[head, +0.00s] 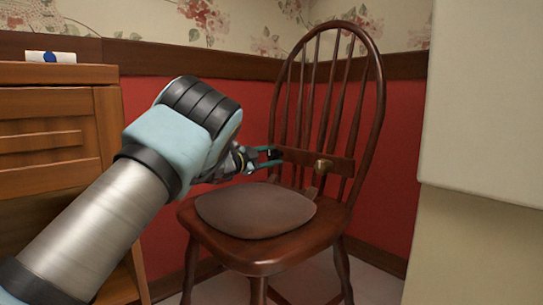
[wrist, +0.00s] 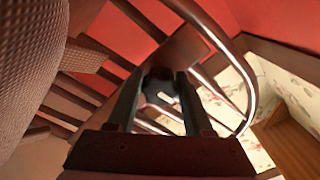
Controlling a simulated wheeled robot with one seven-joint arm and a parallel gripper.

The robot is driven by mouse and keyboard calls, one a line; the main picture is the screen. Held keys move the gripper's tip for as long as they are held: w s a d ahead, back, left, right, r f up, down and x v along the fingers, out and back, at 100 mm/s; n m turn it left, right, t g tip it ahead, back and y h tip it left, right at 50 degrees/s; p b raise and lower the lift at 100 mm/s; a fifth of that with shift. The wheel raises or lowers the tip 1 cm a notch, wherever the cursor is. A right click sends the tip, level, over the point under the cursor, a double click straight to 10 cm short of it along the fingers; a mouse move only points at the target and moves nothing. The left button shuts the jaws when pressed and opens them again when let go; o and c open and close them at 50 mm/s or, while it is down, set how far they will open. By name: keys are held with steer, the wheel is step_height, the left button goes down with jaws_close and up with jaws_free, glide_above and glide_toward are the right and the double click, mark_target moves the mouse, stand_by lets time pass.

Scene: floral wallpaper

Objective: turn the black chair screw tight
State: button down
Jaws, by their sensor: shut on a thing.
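The dark brown wooden chair (head: 378,100) stands in the corner with its back of thin spindles and a flat crossboard (head: 342,164) low across them. My gripper (head: 268,155) reaches from the left to the left end of this board, above the seat. In the wrist view, the black chair screw (wrist: 160,82), a dark lobed knob, sits between the two fingertips of my gripper (wrist: 159,92). The fingers are shut on it. In the head view the screw is small and mostly hidden by the fingers. How far it is screwed in cannot be told.
A brass-coloured knob (head: 322,167) sits on the same board, right of my gripper. A brown cushion (head: 255,209) lies on the seat. A wooden cabinet (head: 55,140) stands left, with a small white-and-blue item (head: 50,57) on top. A pale block (head: 485,100) fills the right.

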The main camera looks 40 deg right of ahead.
steer(key=shift+m+p, duration=0.3)
steer(key=shift+m, duration=0.4)
steer(key=shift+c, duration=1.5)
jaws_free()
steer(key=shift+a, duration=0.1)
steer(key=a+p, duration=0.1)
steer(key=a, duration=0.2)
steer(key=a+p, duration=0.1)
steer(key=a, duration=0.2)
steer(key=a+p, duration=0.1)
steer(key=a, duration=0.2)
steer(key=shift+w+a+r+p, duration=0.1)
steer(key=shift+w+a+p, duration=0.05)
steer(key=shift+w+p, duration=0.25)
steer(key=shift+a, duration=0.65)
